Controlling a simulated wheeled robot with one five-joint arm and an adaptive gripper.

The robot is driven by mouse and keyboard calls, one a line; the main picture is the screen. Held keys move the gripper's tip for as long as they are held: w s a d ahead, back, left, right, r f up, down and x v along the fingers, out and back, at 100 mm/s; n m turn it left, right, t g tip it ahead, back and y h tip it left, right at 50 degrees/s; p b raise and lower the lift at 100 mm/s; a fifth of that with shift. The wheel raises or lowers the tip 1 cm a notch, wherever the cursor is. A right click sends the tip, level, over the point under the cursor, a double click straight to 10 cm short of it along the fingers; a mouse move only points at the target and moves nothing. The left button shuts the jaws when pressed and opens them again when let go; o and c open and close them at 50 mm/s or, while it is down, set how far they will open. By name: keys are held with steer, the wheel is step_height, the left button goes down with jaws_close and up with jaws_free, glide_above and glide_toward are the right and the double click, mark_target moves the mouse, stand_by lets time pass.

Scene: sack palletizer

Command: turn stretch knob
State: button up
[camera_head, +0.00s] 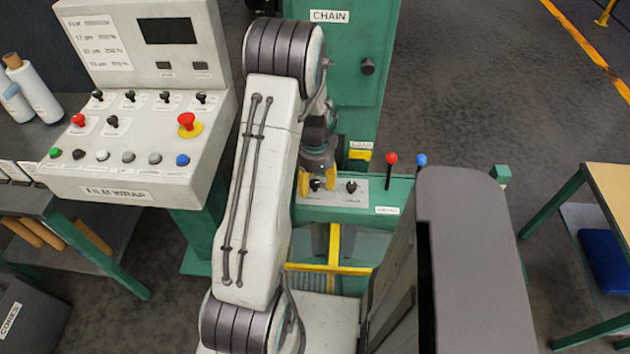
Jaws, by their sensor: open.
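My gripper (317,181) is at the small grey plate (335,199) on the green machine, with its yellow fingertips apart. One black knob (316,185) shows between the fingertips in this view; I cannot tell whether they touch it. A second black knob (351,187) is just right of the gripper, uncovered. I cannot read which of them is the stretch knob. My white arm covers the area left of the plate.
A sloped control console (145,150) with switches, buttons and a red-and-yellow emergency stop (187,123) stands left of my arm. A red-topped lever (391,160) and a blue-topped lever (420,162) rise right of the plate. A green CHAIN cabinet (365,100) stands behind.

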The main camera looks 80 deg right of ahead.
steer(key=shift+o, duration=0.2)
jaws_close()
stand_by(0.3)
steer(key=shift+n, duration=0.3)
steer(key=n+b, duration=0.2)
steer(key=shift+f+n, duration=0.15)
steer(key=shift+n, duration=0.25)
steer(key=n+b, duration=0.2)
steer(key=n, duration=0.3)
steer(key=shift+a+n+b, duration=0.1)
steer(key=shift+n+b, duration=0.2)
steer(key=shift+b, duration=0.1)
steer(key=n+b, duration=0.1)
steer(key=n, duration=0.3)
steer(key=n+b, duration=0.1)
steer(key=n, duration=0.3)
steer(key=shift+n, duration=0.3)
steer(key=shift+n+b, duration=0.3)
